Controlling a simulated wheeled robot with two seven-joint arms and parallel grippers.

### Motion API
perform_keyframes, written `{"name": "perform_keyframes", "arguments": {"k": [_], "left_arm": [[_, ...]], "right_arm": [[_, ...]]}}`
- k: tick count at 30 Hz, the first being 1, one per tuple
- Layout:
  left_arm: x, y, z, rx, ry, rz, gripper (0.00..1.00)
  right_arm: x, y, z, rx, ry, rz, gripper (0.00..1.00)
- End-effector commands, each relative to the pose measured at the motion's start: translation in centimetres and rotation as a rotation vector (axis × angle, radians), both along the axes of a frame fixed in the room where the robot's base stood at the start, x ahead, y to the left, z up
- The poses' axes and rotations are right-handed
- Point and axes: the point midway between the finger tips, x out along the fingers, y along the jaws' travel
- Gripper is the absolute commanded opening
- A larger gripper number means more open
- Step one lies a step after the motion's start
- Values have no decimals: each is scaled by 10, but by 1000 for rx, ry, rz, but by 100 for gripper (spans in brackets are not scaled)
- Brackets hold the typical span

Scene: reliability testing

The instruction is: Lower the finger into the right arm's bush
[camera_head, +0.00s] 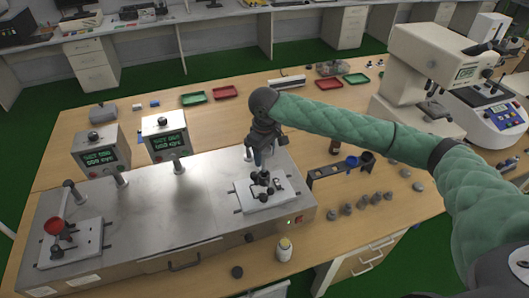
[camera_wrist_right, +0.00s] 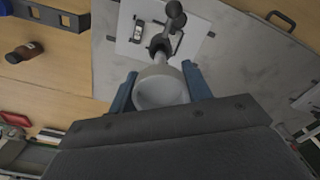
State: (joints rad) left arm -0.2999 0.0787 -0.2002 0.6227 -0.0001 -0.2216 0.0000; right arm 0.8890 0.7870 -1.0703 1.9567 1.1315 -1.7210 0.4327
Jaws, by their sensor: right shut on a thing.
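My right gripper (camera_head: 258,158) is above the right station of the steel test machine (camera_head: 185,210). In the right wrist view its two blue fingers (camera_wrist_right: 160,88) are shut on a grey finger (camera_wrist_right: 160,92), with a wide round end towards the camera and a thin stem pointing away. The stem's far end is at a dark part, seemingly the right arm's bush (camera_wrist_right: 157,44), over the white plate (camera_wrist_right: 132,38). I cannot tell whether the tip is inside it. The plate also shows in the head view (camera_head: 281,196). My left gripper is not in view.
The left station has a red cup (camera_head: 54,226) above a white plate.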

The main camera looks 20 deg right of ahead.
Motion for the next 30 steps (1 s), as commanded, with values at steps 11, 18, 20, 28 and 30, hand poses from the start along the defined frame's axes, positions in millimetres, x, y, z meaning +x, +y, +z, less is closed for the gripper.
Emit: {"name": "perform_keyframes", "arguments": {"k": [11,18,20,28,30], "left_arm": [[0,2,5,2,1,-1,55],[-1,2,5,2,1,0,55],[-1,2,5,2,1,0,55],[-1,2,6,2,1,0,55],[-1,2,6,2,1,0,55]], "right_arm": [[0,0,0,1,1,0,25],[0,0,-2,0,1,0,25],[-1,0,-3,0,1,0,25],[-1,0,-12,0,1,0,25],[-1,0,-14,0,1,0,25]]}}
